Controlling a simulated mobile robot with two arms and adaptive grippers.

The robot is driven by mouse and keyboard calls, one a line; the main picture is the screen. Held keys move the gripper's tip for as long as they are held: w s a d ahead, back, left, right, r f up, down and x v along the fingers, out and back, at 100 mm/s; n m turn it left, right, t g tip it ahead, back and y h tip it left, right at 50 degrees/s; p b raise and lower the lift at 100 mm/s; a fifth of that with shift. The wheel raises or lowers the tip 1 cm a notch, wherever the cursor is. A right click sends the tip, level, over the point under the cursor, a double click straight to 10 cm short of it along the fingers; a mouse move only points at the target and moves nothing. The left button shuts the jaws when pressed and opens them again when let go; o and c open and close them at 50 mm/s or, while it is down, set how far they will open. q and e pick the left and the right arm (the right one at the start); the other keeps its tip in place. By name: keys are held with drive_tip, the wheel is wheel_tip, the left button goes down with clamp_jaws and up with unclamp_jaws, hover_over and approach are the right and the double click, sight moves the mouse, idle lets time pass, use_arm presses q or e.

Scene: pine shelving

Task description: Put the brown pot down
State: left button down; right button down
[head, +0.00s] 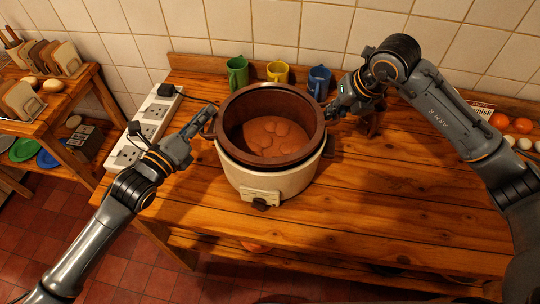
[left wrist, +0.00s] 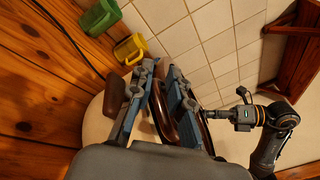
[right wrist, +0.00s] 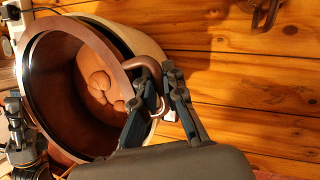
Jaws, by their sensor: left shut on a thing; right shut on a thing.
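The brown pot (head: 236,118) holds a brown stew with several lumps. It is over the round cream cooker base (head: 232,178), its rim above the cooker's rim with a dark band between; I cannot tell whether it rests inside or hangs slightly above. My left gripper (head: 209,122) is shut on the pot's left handle. My right gripper (head: 332,110) is shut on the right handle, which shows as a curved brown loop between the fingers in the right wrist view (right wrist: 154,80). The pot's underside is hidden.
Green (head: 237,73), yellow (head: 277,72) and blue (head: 318,83) mugs stand behind the pot by the tiled wall. A white power strip (head: 147,128) lies at the left. Eggs and tomatoes (head: 522,125) are at the far right. The wooden table (head: 400,215) is clear at front right.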

use_arm(q)
drive_tip(key=shift+s+d+f+b, duration=0.1)
drive_tip(key=shift+d+f+b, duration=0.2)
drive_tip(key=shift+f+b, duration=0.25)
use_arm(e)
drive_tip(key=shift+a+f, duration=0.35)
drive_tip(key=shift+f, duration=0.2)
use_arm(q)
drive_tip(key=c, duration=1.3)
unclamp_jaws()
use_arm(e)
drive_tip(key=c, duration=1.4)
unclamp_jaws()
drive_tip(key=shift+s+d, duration=0.1)
drive_tip(key=shift+d, duration=0.05)
drive_tip(key=shift+c, duration=0.2)
use_arm(q)
drive_tip(key=shift+o, duration=0.2)
drive_tip(key=shift+s+a, duration=0.1)
use_arm(e)
drive_tip(key=shift+s, duration=0.1)
use_arm(q)
drive_tip(key=shift+a, duration=0.15)
